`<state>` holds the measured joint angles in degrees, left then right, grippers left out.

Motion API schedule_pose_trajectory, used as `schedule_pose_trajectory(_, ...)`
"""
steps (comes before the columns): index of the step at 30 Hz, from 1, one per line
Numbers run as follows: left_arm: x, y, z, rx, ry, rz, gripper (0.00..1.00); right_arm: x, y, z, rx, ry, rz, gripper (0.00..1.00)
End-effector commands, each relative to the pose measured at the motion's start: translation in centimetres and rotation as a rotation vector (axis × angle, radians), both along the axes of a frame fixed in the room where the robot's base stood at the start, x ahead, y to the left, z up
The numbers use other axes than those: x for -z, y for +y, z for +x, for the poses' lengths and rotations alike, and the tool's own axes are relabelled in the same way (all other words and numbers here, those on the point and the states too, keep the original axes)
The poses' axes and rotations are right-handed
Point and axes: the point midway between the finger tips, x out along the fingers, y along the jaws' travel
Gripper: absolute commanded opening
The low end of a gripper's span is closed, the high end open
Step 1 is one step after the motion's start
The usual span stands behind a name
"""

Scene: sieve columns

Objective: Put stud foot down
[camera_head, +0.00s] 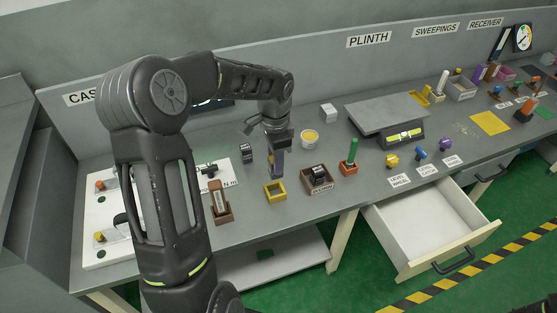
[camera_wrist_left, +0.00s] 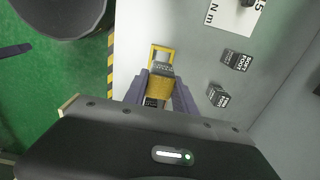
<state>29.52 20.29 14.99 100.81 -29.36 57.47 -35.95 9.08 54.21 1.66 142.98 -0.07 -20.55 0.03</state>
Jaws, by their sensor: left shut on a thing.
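My left gripper (camera_head: 277,172) points down over the work table. In the left wrist view its purple-grey fingers (camera_wrist_left: 158,95) are shut on a yellow block with a grey labelled end (camera_wrist_left: 157,90), which I take to be the stud foot. The label is too small to read. A yellow square open holder (camera_head: 275,191) stands on the table just below the gripper in the head view. Its rim also shows in the left wrist view (camera_wrist_left: 153,53), beyond the held block. I cannot tell whether the block touches the holder. My right gripper is not in view.
A wooden holder with a labelled block (camera_head: 319,178) and an orange holder with a green rod (camera_head: 349,168) stand to the right. A brown holder (camera_head: 222,214) stands left. A dark labelled block (camera_head: 246,152) and a yellow-topped cup (camera_head: 310,138) lie behind. An open drawer (camera_head: 430,228) juts out.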

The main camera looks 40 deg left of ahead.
Motion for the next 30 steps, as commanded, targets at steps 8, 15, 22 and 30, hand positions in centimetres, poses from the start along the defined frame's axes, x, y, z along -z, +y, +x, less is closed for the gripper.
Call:
schedule_pose_trajectory(8, -1.2, -6.1, 2.4, -0.199, -0.003, -0.008, 0.0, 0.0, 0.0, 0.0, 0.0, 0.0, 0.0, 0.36)
schedule_pose_trajectory(15, -2.9, -14.4, 4.0, -0.504, 0.0, -0.004, 0.0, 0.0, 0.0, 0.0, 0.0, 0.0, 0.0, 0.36)
schedule_pose_trajectory(22, -3.5, -17.1, 4.2, -0.627, 0.0, 0.001, 0.0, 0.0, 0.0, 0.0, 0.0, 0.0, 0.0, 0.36)
schedule_pose_trajectory(30, -3.5, -17.0, 4.2, -0.627, -0.001, 0.0, 0.0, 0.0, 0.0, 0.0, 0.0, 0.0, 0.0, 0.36)
